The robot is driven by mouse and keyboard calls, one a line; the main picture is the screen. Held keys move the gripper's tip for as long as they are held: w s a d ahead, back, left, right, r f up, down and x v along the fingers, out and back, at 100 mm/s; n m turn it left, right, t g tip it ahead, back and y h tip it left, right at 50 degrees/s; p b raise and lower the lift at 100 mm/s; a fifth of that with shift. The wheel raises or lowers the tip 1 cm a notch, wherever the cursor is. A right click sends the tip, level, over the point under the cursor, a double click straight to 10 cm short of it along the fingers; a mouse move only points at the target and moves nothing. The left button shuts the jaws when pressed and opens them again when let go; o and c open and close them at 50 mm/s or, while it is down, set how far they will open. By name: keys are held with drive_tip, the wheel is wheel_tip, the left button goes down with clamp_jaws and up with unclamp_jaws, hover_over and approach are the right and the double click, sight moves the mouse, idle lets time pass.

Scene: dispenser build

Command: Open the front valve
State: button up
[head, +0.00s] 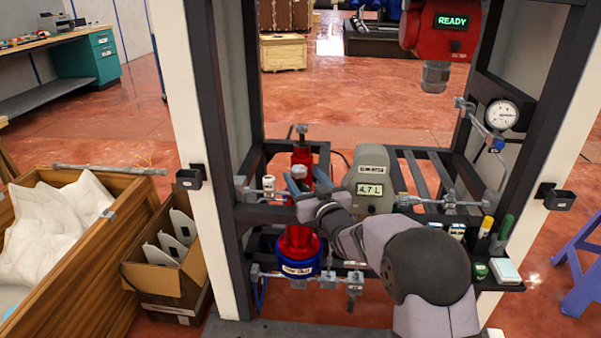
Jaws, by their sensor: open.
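My gripper (307,183) is in the middle of the black frame, pointing away from the camera. Its fingers are spread around or just in front of a red upright body (302,155); I cannot tell whether they touch it. The front valve is not clearly identifiable. A small metal valve-like fitting (355,278) sits on the pipe at the front, right of a red and blue labelled vessel (298,262). Its handle position is too small to tell. My wrist and forearm hide part of the pipework behind them.
A grey meter (373,178) reading 4.7 L stands just right of my gripper. A red unit (440,30) showing READY hangs at upper right, with a round gauge (502,114) below it. Small tools and bottles (490,235) crowd the right shelf. Frame posts stand on both sides.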

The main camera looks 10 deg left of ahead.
sight(299, 176)
drive_tip(key=shift+v, duration=1.9)
drive_tip(key=shift+r+p, duration=0.1)
drive_tip(key=shift+p, duration=0.25)
drive_tip(key=shift+w+a+r+m+p, duration=0.1)
drive_tip(key=shift+a+r+m+p, duration=0.4)
drive_tip(key=shift+p, duration=0.65)
drive_tip(key=a+m+t+h+p, duration=0.1)
drive_tip(key=p, duration=0.2)
drive_tip(key=shift+w+a+r+h, duration=0.1)
drive_tip(key=shift+r+h, duration=0.05)
drive_tip(key=shift+h, duration=0.25)
drive_tip(key=h+p, duration=0.1)
drive_tip(key=m+h+p, duration=0.1)
drive_tip(key=shift+s+a+f+t+p, duration=0.15)
drive_tip(key=shift+s+f+t+p, duration=0.15)
drive_tip(key=shift+p, duration=0.1)
drive_tip(key=shift+s+f+m+h+p, duration=0.15)
drive_tip(key=shift+f+m+h+p, duration=0.3)
drive_tip(key=shift+h, duration=0.25)
drive_tip(key=shift+w+a+b, duration=0.2)
drive_tip(key=shift+w+b, duration=0.05)
drive_tip(key=shift+w, duration=1.6)
drive_tip(key=shift+w+a+b, duration=0.2)
drive_tip(key=shift+w, duration=1.6)
